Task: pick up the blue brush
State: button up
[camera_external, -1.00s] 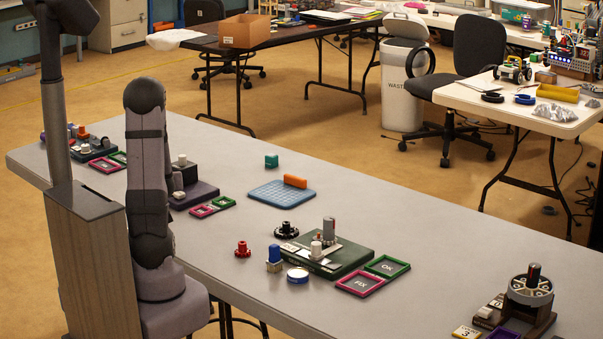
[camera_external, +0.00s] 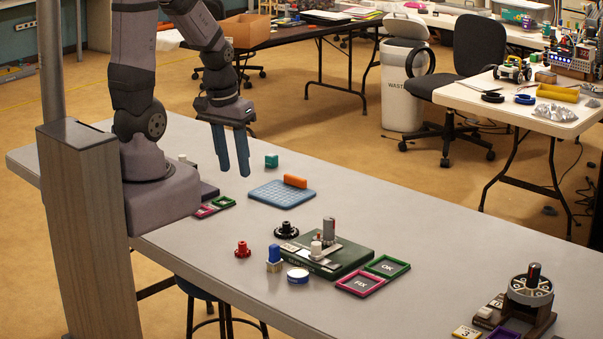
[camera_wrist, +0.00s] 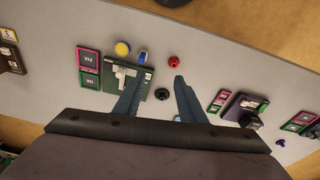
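The blue brush appears to be the small upright blue piece (camera_external: 275,254) with a pale lower part, standing on the grey table left of the dark green board. In the wrist view a narrow blue and white piece (camera_wrist: 143,57) lies beyond my left-hand finger and looks like the same thing. My gripper (camera_external: 234,168) points down with its two blue fingers apart and nothing between them. It is above the far left of the table, well apart from the blue piece.
A red knob (camera_external: 243,249) and a black knob (camera_external: 287,230) are nearby. The green board (camera_external: 335,259) carries a grey cylinder. A blue grid mat (camera_external: 282,194) holds an orange block.

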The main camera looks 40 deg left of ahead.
jog(key=s+d+r+m+g+p, duration=0.1)
jog(key=s+d+r+g+p, duration=0.15)
jog(key=s+r, duration=0.2)
jog(key=n+h+b, duration=1.3)
jog(key=n+b, duration=0.4)
jog(key=b, duration=1.5)
send_near(269, 256)
jog(key=f, duration=0.1)
jog(key=d+f, duration=0.1)
jog(key=shift+d+f, duration=0.15)
jog(key=shift+f, duration=0.2)
jog(key=shift+w+a+n+t+h+b, duration=0.3)
jog(key=shift+t+b, duration=0.05)
jog(key=shift+p+x, duration=0.3)
jog(key=shift+x, duration=3.4)
jog(key=shift+w+r, duration=0.1)
jog(key=shift+w, duration=0.05)
jog(key=c, duration=0.8)
